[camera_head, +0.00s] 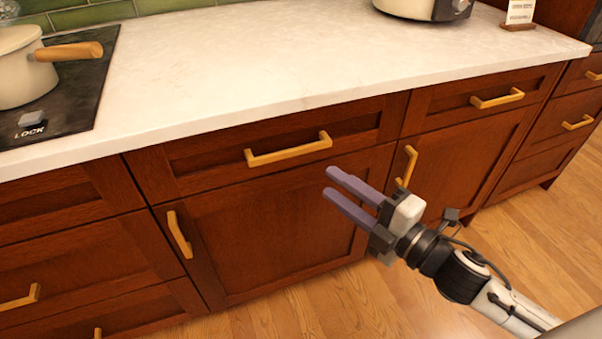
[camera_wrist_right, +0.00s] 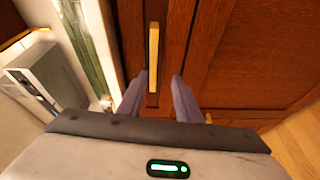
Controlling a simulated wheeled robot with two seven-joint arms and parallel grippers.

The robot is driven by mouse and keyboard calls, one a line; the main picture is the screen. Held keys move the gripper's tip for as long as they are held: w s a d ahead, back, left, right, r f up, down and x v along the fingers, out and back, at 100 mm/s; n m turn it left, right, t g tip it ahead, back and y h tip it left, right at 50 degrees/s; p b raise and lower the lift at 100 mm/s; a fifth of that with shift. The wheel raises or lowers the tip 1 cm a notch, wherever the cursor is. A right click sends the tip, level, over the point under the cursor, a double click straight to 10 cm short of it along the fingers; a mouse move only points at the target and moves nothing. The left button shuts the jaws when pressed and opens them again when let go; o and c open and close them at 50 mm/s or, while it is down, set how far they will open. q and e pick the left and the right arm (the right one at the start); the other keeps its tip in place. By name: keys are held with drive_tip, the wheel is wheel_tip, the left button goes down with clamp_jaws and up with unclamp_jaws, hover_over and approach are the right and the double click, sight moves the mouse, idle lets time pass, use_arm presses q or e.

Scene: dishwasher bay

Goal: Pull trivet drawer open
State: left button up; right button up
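Which drawer is the trivet drawer is not marked. A wide wooden drawer (camera_head: 215,148) under the counter is shut, with a brass bar handle (camera_head: 288,150) on its front. My right gripper (camera_head: 328,182) has two purple fingers apart with nothing between them. It is in front of the cabinets, a little below and right of that handle, and appears apart from it. In the right wrist view, a bar handle (camera_wrist_right: 153,57) shows ahead, in line with the gap between the fingertips (camera_wrist_right: 158,80). My left gripper is not in view.
Another shut drawer (camera_head: 455,100) is to the right. Cabinet doors (camera_head: 270,230) with upright handles are below. The pale countertop (camera_head: 250,60) overhangs the fronts. A pot (camera_head: 25,75) stands on the black cooktop (camera_head: 75,90) at left. Wooden floor (camera_head: 520,240) is clear.

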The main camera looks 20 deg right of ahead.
sight(293, 154)
drive_tip(key=shift+n+y, duration=0.3)
drive_tip(key=shift+n, duration=0.4)
drive_tip(key=x, duration=0.7)
drive_tip(key=r+x, duration=0.1)
drive_tip(key=x, duration=0.2)
drive_tip(key=shift+w+a+r, duration=0.15)
drive_tip(key=shift+w+a, duration=0.05)
drive_tip(key=shift+c, duration=0.4)
clamp_jaws()
